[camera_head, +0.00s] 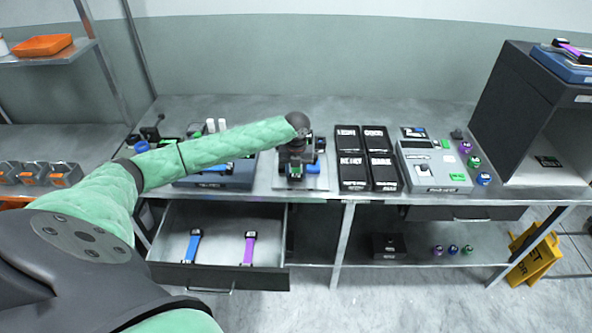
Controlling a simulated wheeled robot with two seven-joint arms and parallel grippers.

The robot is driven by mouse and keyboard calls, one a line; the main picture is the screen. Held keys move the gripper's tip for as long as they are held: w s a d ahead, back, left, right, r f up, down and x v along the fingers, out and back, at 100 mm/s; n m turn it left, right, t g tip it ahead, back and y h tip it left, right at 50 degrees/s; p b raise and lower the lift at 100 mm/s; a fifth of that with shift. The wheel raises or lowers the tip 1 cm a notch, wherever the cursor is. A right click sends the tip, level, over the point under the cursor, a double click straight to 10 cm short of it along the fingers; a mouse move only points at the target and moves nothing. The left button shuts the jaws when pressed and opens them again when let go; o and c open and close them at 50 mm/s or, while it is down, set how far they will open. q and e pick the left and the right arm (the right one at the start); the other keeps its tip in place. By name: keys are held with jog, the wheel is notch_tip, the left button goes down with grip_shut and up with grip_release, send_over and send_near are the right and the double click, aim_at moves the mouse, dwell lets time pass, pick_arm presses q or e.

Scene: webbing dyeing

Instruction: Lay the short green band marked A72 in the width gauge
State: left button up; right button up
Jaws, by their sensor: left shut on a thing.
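My left arm reaches across from the left. Its gripper (296,172) points down over a pale plate (318,184) at the middle of the bench. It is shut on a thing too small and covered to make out. Blue parts show beside and under the gripper, and I cannot tell whether they belong to a device there. I cannot pick out the short green band marked A72 or read any A72 mark. I cannot tell for sure which device is the width gauge. My right gripper is not in view.
Black labelled boxes (353,178) stand right of the gripper, then a grey panel device (430,178) with coloured knobs beside it. A blue tray (235,178) lies left, partly behind my arm. An open drawer (215,270) below holds a blue band (192,246) and a purple band (249,248).

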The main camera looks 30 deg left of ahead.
pick_arm(q)
jog(key=o, duration=1)
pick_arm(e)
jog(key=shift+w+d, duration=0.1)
pick_arm(q)
jog(key=shift+r, duration=0.15)
jog(key=shift+r+b, duration=2.4)
jog(key=shift+r, duration=3.5)
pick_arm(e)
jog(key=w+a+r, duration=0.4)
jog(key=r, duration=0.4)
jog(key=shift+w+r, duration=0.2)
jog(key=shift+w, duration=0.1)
